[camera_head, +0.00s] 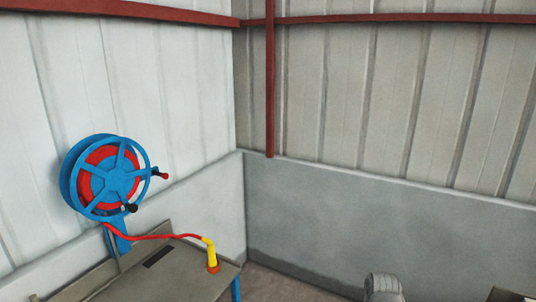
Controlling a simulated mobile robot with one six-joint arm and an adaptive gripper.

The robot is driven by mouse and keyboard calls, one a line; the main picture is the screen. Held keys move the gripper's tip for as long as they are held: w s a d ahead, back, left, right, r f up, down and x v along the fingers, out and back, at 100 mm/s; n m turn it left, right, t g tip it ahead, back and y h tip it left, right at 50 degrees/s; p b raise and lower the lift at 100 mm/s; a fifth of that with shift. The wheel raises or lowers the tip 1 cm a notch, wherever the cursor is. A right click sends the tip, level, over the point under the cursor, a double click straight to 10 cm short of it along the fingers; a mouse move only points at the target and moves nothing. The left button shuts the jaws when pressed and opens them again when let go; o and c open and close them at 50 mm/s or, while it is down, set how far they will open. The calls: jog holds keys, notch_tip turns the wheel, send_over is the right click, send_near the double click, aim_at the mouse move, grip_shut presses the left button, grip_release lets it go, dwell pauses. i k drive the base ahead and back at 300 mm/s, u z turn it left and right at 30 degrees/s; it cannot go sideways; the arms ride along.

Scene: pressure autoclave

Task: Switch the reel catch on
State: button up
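A blue hose reel (113,182) wound with red hose stands on a blue post (121,243) at the left, by the light wall. A short lever with a red tip (165,175) sticks out at the reel's right side. A black knob (131,208) sits at the lower right of its rim. I cannot tell which of these, if either, is the reel catch, or how it is set.
A red hose (160,236) runs from the reel to a yellow nozzle (210,254) with an orange base on the grey-brown bench (190,281). A dark slot (158,256) marks the bench top. A grey rounded part (383,287) shows at the bottom edge. Floor is clear beside the bench.

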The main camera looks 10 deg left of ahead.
aim_at(165, 176)
jog(key=u, duration=1.65)
